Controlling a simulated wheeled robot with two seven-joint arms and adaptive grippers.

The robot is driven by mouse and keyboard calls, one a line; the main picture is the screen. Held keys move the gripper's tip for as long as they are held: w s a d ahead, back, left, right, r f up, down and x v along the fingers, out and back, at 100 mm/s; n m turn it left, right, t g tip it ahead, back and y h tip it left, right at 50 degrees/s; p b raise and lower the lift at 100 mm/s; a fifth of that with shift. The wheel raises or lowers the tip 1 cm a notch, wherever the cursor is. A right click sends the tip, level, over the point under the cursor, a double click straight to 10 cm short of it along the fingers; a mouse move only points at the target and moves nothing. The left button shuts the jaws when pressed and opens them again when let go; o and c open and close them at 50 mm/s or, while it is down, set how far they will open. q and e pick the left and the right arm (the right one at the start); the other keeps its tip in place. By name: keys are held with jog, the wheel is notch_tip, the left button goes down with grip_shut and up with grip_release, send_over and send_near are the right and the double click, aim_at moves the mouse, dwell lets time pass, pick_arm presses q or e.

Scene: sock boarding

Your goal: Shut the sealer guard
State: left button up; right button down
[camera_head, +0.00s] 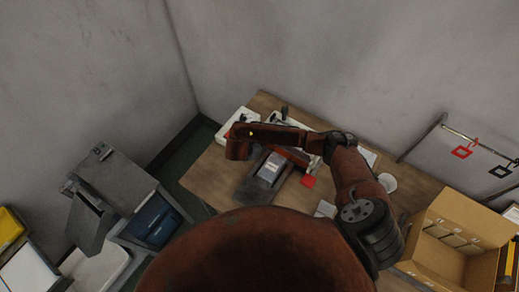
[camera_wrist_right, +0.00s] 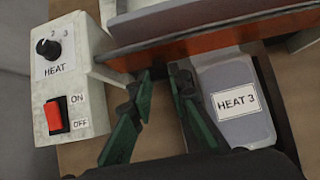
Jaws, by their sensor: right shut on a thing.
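The white sealer (camera_wrist_right: 72,88) fills the left of the right wrist view, with a HEAT dial (camera_wrist_right: 48,48) and a red ON/OFF switch (camera_wrist_right: 56,116). Its orange-brown guard (camera_wrist_right: 205,42) runs across the top, with a dark upper strip. I cannot tell how far the guard is tilted. My right gripper (camera_wrist_right: 159,76) has its green fingertips at the guard's near lower edge, shut on a small part of it that the fingers mostly hide. In the head view the sealer (camera_head: 236,121) is partly covered by my right arm, and the fingers are hidden. My left gripper is not in view.
A red piece (camera_head: 308,181) and a white round item (camera_head: 387,182) lie on the wooden table (camera_head: 213,178). An open cardboard box (camera_head: 437,256) is at the right.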

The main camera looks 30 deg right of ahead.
jog(key=shift+s+d+f, duration=0.1)
jog(key=c, duration=1.8)
grip_release()
jog(key=shift+v, duration=6.05)
